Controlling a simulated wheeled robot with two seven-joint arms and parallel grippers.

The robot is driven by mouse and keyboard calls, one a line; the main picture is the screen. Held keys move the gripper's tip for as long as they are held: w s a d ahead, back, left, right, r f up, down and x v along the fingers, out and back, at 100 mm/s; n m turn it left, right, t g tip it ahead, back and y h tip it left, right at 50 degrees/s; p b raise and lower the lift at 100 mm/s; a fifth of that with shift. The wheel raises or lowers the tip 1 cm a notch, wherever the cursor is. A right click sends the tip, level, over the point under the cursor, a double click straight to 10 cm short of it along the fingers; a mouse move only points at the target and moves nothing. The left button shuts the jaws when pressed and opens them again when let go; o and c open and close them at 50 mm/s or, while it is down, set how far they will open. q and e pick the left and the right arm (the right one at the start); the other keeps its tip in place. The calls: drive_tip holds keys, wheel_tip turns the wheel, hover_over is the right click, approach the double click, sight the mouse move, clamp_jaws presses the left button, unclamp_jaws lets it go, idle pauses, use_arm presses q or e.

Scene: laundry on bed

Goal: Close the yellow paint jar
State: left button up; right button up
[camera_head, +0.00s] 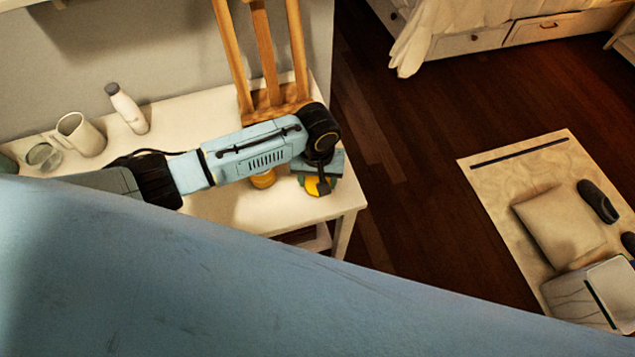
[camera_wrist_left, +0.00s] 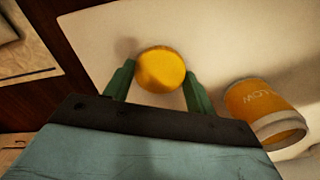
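The yellow paint jar (camera_wrist_left: 258,105), with lettering on its side, stands on the white desk in the left wrist view. In the head view, the jar (camera_head: 263,181) shows partly under my left arm. The round yellow lid (camera_wrist_left: 160,70) is between the two green fingers of my left gripper (camera_wrist_left: 160,84), with no clear gap at its edges. The lid also shows as a yellow patch (camera_head: 313,187) by my left gripper (camera_head: 321,188) in the head view, right of the jar. The height of the lid above the desk is hard to tell. My right gripper is not in view.
A white mug (camera_head: 80,135), a clear glass (camera_head: 44,157) and a white bottle (camera_head: 127,108) stand at the desk's left. A wooden easel (camera_head: 270,95) stands at the back. The desk's front right edge (camera_head: 345,207) is close to my left gripper.

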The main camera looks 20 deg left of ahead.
use_arm(q)
drive_tip(key=c, duration=0.3)
drive_tip(key=shift+c, duration=0.3)
drive_tip(key=shift+r, duration=0.1)
wheel_tip(320, 180, up, 10)
drive_tip(key=p, duration=0.2)
drive_tip(key=a+r+m, duration=0.1)
drive_tip(key=a+r, duration=0.3)
drive_tip(key=r, duration=0.5)
drive_tip(key=w+a+r+m, duration=0.1)
drive_tip(key=a+r, duration=0.3)
drive_tip(key=r, duration=0.4)
drive_tip(key=shift+w+a+r, duration=0.2)
drive_tip(key=shift+r, duration=0.15)
